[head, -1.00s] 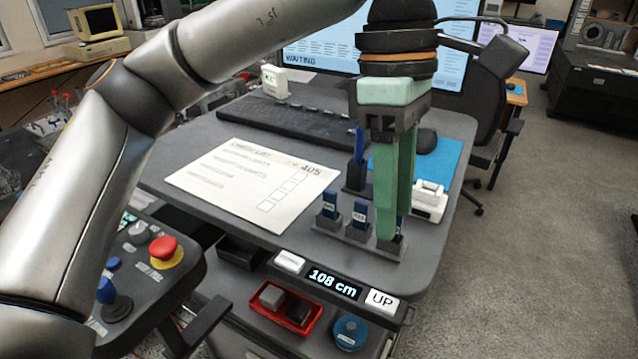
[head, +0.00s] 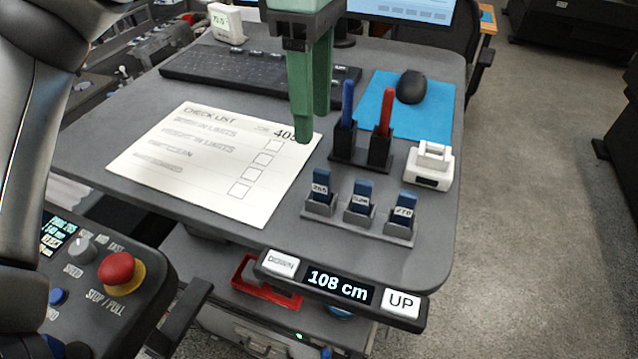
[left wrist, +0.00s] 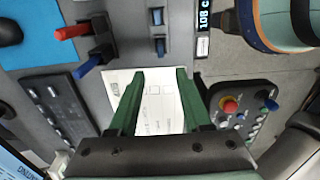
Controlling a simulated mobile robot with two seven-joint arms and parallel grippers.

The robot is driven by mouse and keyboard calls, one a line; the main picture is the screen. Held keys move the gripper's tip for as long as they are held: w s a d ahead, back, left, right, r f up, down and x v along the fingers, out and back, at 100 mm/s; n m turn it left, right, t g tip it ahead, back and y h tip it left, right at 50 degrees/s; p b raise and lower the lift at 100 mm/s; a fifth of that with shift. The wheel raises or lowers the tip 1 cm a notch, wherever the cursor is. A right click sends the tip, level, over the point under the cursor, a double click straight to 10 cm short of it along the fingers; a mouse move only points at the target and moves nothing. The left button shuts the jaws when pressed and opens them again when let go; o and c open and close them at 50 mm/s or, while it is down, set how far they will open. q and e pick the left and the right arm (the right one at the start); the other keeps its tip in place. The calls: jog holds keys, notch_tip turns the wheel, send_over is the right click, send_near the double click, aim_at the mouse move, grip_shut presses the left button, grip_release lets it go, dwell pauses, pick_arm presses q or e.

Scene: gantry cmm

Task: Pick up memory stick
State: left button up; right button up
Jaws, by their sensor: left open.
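Three blue memory sticks with white labels stand upright in a grey holder (head: 340,222) near the desk's front edge: a left one (head: 321,186), a middle one (head: 361,195) and a right one (head: 406,205). Two blue sticks (left wrist: 157,16) also show at the top of the left wrist view. My left gripper (head: 312,125), with green fingers, is open and empty. It points down over the right part of the checklist sheet (head: 200,165), behind and left of the holder. In the left wrist view, the sheet shows between the fingers (left wrist: 160,75). My right gripper is not visible.
A black pen stand (head: 358,158) with a blue and a red pen stands just behind the holder. A white device (head: 430,165) is to its right. A keyboard (head: 240,82), blue mat (head: 385,118) and mouse (head: 411,87) lie behind. A height panel (head: 340,287) edges the desk.

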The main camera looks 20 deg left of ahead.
aim_at(321, 171)
pick_arm(q)
notch_tip(321, 171, down, 4)
jog(key=shift+r, duration=0.2)
jog(key=f, duration=0.2)
jog(key=d+f, duration=0.1)
jog(key=f, duration=0.1)
jog(key=shift+s+f+p, duration=0.1)
jog(key=shift+f+p, duration=0.25)
jog(key=shift+p, duration=0.05)
jog(key=shift+f, duration=0.4)
grip_shut()
